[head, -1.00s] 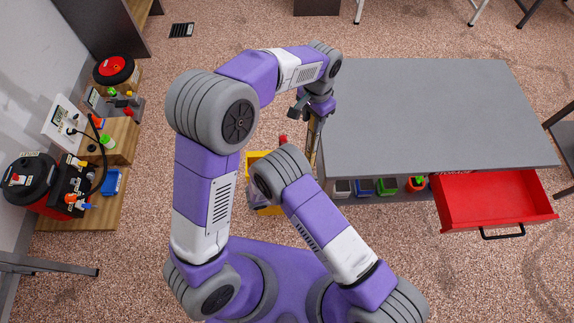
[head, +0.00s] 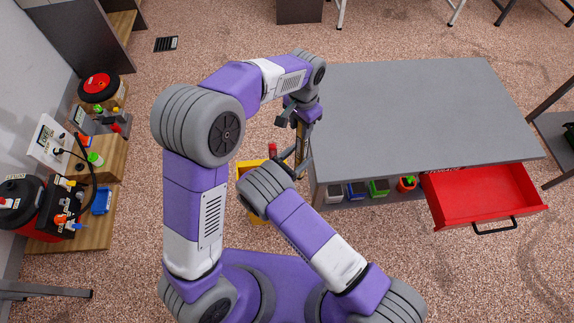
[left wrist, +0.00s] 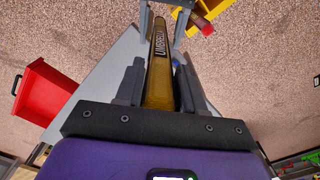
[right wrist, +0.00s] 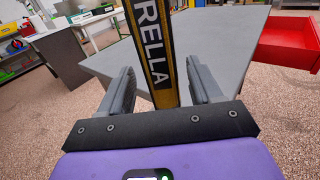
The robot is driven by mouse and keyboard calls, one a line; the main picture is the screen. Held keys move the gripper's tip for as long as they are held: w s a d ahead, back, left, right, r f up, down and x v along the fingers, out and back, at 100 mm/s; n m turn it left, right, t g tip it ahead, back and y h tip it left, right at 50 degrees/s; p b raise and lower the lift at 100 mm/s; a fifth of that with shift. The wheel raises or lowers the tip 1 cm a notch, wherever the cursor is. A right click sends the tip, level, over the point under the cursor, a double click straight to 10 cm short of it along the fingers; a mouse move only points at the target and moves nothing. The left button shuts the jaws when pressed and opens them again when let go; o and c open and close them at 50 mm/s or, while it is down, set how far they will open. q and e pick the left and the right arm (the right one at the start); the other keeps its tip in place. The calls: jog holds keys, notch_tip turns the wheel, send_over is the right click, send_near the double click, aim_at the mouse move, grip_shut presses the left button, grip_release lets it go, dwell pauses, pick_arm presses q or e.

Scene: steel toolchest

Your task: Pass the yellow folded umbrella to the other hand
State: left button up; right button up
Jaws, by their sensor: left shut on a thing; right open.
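The yellow folded umbrella (head: 300,146) hangs lengthwise beside the left end of the workbench. My left gripper (head: 294,114) is shut on its upper part; in the left wrist view the umbrella (left wrist: 160,65) runs away from between the fingers. My right gripper (head: 298,164) is lower and open. In the right wrist view the umbrella (right wrist: 153,45), with a dark lettered band, stands between the spread fingers with gaps at both sides. The right fingers also flank its far end in the left wrist view. My right forearm hides part of the right gripper in the head view.
The grey workbench top (head: 420,110) lies right of both grippers, close to them. A red drawer (head: 480,195) stands open at its front. Small coloured bins sit under the top. A yellow container (head: 243,168) with a red item (head: 272,148) is near my right wrist.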

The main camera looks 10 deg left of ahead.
jog(key=shift+x, duration=1.45)
jog(key=shift+c, duration=0.2)
jog(key=c, duration=0.9)
pick_arm(q)
jog(key=o, duration=0.6)
pick_arm(e)
jog(key=shift+c, duration=1.2)
pick_arm(q)
jog(key=o, duration=0.5)
pick_arm(e)
grip_shut()
pick_arm(q)
jog(key=shift+r, duration=0.1)
